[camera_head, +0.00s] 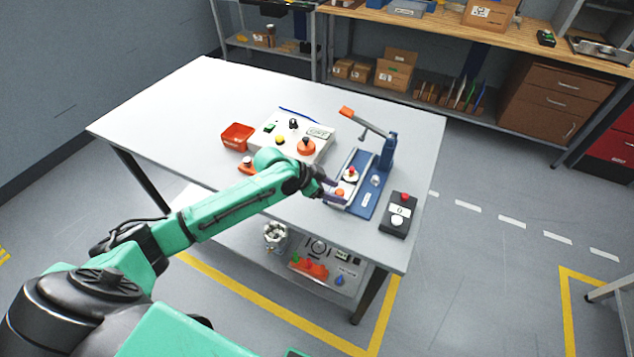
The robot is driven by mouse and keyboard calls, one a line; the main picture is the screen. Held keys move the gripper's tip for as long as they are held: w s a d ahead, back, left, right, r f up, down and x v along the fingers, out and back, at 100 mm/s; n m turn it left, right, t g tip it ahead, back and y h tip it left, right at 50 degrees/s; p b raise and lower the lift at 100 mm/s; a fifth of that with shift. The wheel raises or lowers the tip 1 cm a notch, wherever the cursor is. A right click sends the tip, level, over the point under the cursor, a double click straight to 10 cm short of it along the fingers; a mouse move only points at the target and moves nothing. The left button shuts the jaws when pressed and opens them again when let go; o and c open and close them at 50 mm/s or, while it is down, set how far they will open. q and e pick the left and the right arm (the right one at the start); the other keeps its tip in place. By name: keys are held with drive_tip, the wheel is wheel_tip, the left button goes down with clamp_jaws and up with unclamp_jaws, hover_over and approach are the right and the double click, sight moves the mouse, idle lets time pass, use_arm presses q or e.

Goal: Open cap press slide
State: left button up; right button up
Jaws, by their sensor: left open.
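A blue cap press (365,200) stands near the right end of the white table. Its lever with an orange handle (346,112) is raised and points up and to the left. A light slide (355,171) on the press carries a small part with a red top (351,174). An orange knob (340,192) shows at the front end of the slide. My left gripper (334,193) is open at this front end, close around or beside the knob; contact cannot be told. My right gripper is not in view.
A white panel (318,133) with buttons and an orange knob lies left of the press, beside a red bin (237,136). A dark box with a red button (398,214) stands right of the press. The table's (190,100) left part is clear.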

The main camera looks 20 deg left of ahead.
use_arm(q)
drive_tip(key=b+v, duration=0.1)
drive_tip(key=v, duration=1.1)
drive_tip(key=shift+s+r, duration=0.15)
